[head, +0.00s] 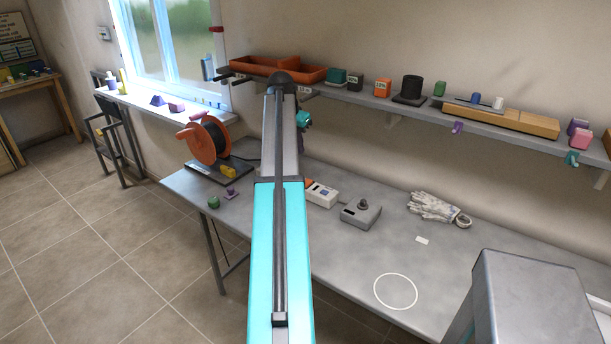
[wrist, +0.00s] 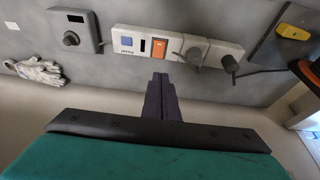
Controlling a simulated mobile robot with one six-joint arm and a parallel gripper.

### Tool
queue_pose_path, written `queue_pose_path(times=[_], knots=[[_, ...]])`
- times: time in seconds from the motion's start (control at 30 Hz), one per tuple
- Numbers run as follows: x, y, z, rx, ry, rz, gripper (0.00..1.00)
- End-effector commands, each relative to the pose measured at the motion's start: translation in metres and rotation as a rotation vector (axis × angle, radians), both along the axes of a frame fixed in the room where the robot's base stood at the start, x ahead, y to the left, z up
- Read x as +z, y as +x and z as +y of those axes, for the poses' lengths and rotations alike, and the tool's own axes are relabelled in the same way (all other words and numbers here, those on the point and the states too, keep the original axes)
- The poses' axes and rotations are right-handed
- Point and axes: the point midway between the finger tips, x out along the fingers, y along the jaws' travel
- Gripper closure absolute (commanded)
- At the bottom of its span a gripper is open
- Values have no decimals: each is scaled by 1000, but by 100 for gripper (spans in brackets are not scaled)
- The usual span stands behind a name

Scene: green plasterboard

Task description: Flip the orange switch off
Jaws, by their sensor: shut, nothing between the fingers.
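The orange switch (wrist: 161,47) is a small upright orange rectangle on a long pale panel (wrist: 125,32) in the wrist view. A dark slot and a blue square sit to its left, and a grey knob (wrist: 194,57) is to its right. I cannot tell which way the switch is tipped. My gripper (wrist: 160,78) is shut and empty, its dark fingers pointing toward the panel just below the switch in the picture; contact is not clear. In the head view the panel (head: 323,196) lies on the grey bench, partly hidden by my arm, which also hides my fingers.
A grey box with a dark knob (head: 362,209) stands beside the panel on the bench (head: 340,250). White gloves (head: 437,208) lie further right. An orange cable reel (head: 204,141) stands left. A loaded shelf (head: 350,96) runs above. The bench around the white circle is clear.

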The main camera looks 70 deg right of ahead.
Motion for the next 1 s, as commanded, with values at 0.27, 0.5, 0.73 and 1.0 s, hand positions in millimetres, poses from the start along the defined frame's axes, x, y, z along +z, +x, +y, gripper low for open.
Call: queue_pose_path(times=[0.27, 0.5, 0.73, 1.0], knots=[[-5, -4, -4, -4, 1, 0, 100], [-24, -7, -10, -6, 2, 1, 100], [-50, -10, -19, -7, 3, 0, 100], [-79, -12, -30, -7, 2, 0, 100]])
